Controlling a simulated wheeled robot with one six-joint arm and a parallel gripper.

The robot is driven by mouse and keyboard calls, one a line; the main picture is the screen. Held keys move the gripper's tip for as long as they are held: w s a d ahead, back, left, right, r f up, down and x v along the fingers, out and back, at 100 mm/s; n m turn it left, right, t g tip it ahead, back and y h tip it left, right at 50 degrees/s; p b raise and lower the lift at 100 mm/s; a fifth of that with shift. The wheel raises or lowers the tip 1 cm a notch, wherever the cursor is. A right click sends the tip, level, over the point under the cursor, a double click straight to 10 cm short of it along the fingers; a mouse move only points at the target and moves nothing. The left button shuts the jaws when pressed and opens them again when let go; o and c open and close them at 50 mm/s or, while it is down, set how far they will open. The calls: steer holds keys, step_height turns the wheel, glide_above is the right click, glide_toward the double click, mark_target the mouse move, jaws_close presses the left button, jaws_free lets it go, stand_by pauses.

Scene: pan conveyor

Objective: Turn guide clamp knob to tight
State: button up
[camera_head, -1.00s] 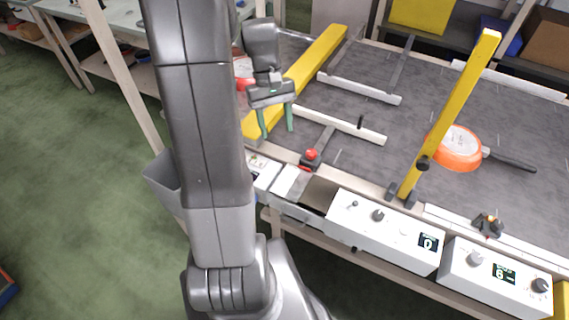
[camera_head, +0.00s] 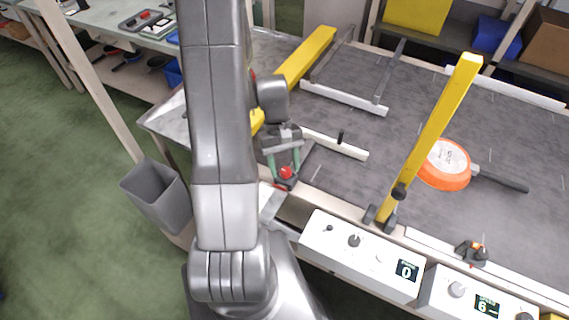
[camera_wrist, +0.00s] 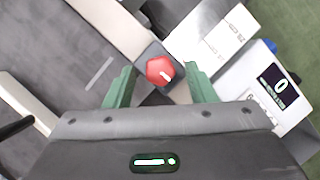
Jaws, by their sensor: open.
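The red guide clamp knob (camera_head: 286,172) sits on a dark clamp block at the conveyor's near edge. In the wrist view the red knob (camera_wrist: 160,70) has a white pointer mark aimed toward the lower right. My gripper (camera_head: 284,177) is above the knob with its green fingers apart, one on either side. In the wrist view the open fingers (camera_wrist: 160,88) flank the knob with a visible gap on both sides. The white guide rail (camera_head: 335,144) lies on the belt behind the knob.
A yellow bar (camera_head: 430,135) slants up over the belt. An orange pan (camera_head: 443,165) lies right of it. White control boxes (camera_head: 360,255) with knobs and displays line the front edge. A grey bin (camera_head: 155,192) is at the left.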

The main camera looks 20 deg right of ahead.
steer(key=shift+f, duration=0.1)
steer(key=c, duration=1)
steer(key=shift+o, duration=0.2)
steer(key=shift+m, duration=0.4)
steer(key=m+y, duration=0.1)
steer(key=m, duration=0.2)
steer(key=shift+d, duration=0.2)
steer(key=m+y, duration=0.1)
steer(key=m, duration=0.1)
steer(key=m+t+b, duration=0.1)
steer(key=m, duration=0.1)
steer(key=shift+s+d+y, duration=0.15)
steer(key=shift+y, duration=0.25)
steer(key=m+t, duration=0.1)
steer(key=m, duration=0.1)
steer(key=m+y, duration=0.1)
steer(key=m, duration=0.1)
steer(key=shift+s+d+m+t, duration=0.1)
steer(key=shift+m+t, duration=0.3)
steer(key=shift+s+m+t, duration=0.15)
steer(key=shift+m+t, duration=0.45)
steer(key=shift+m, duration=1.2)
